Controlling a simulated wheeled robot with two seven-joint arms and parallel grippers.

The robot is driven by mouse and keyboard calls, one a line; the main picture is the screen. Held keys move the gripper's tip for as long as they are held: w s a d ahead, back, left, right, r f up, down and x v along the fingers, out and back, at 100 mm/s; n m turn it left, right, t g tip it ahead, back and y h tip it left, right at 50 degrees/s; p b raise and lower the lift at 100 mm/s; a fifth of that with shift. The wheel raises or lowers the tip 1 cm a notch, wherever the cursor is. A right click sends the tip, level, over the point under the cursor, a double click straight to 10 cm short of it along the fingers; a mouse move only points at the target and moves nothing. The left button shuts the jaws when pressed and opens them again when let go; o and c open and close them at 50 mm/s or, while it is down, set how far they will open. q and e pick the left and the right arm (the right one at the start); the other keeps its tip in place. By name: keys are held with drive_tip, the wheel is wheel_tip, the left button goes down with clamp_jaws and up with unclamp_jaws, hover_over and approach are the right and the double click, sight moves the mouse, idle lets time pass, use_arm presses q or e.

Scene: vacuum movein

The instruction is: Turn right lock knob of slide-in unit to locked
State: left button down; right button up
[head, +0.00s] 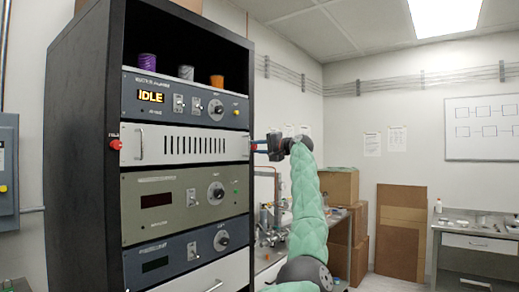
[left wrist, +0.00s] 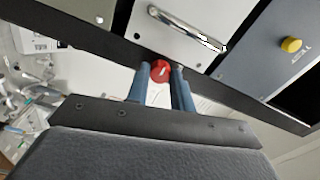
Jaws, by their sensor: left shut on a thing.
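The slide-in unit (head: 194,145) is a white panel with a row of dark vent slots and a handle at each end, sitting in the black rack. A red lock knob (head: 115,144) shows at its left end. The right lock knob (left wrist: 160,71) is red with a pale mark and shows in the left wrist view. My left gripper (head: 257,146) is at the rack's right edge, its blue fingers on both sides of that knob; in the left wrist view the gripper (left wrist: 159,80) is shut on it. My right gripper is not in view.
The black rack (head: 84,150) holds a lit IDLE panel (head: 185,102) above the unit and other panels below. Spools sit on top. A bench (head: 275,258) with metal fittings and cardboard boxes (head: 340,187) stand right of the rack.

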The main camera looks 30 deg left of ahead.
use_arm(q)
drive_tip(key=shift+f, duration=0.25)
drive_tip(key=c, duration=1.4)
unclamp_jaws()
drive_tip(key=shift+c, duration=0.2)
drive_tip(key=shift+o, duration=1.2)
drive_tip(key=shift+r, duration=0.15)
drive_tip(key=shift+d, duration=0.1)
